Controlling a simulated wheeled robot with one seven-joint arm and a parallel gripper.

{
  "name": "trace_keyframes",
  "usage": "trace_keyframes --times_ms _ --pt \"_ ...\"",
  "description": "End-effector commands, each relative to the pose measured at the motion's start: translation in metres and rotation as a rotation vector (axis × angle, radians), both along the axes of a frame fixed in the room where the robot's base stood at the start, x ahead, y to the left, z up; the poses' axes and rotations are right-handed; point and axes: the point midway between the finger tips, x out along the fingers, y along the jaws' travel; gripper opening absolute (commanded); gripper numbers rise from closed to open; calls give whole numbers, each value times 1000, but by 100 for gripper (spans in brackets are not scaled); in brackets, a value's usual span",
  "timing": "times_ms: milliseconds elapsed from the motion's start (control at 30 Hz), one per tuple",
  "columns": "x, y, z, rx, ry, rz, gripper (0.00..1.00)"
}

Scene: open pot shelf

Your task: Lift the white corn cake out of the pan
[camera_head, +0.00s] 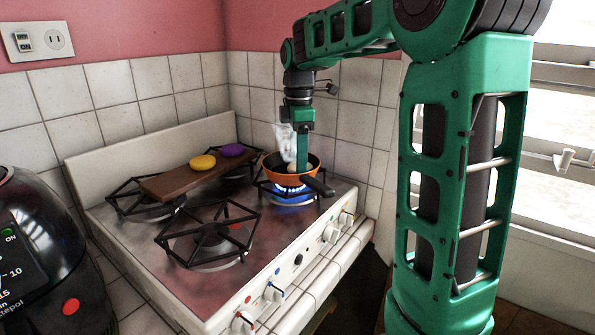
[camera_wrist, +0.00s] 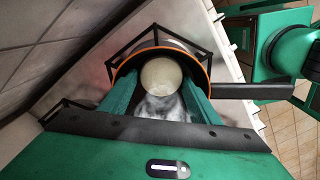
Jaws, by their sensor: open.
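The white corn cake (camera_wrist: 161,75) lies in the orange pan (camera_wrist: 205,75), pale and round in the wrist view. In the head view the pan (camera_head: 270,165) sits on the back right burner over a blue flame, and only a little of the cake (camera_head: 293,168) shows behind my gripper. My gripper (camera_wrist: 161,88) points down into the pan, its two green fingers open on either side of the cake. I cannot tell whether the fingers touch it. In the head view the gripper (camera_head: 302,165) reaches the pan. Pale steam or smoke partly blurs the view.
A brown board (camera_head: 180,181) lies across the left burners, with a yellow cake (camera_head: 202,162) and a purple cake (camera_head: 232,150) on it. The pan's dark handle (camera_head: 318,186) points to the front right. Tiled walls stand close behind the stove. A black appliance (camera_head: 40,250) is at left.

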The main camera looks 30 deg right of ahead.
Motion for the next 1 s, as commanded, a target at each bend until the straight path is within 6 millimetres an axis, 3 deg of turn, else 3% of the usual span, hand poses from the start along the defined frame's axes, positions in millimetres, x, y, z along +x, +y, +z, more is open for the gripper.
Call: trace_keyframes --times_ms 233,267,367,400,767,1000 --pt "0 0 -2 0 -1 0 56" --pt "0 0 -2 0 -1 0 54" --pt "0 0 -2 0 -1 -1 30" --pt "0 0 -2 0 -1 -1 29" --pt "0 0 1 -1 -2 -1 29" --pt "1 0 26 -1 -4 -1 29"
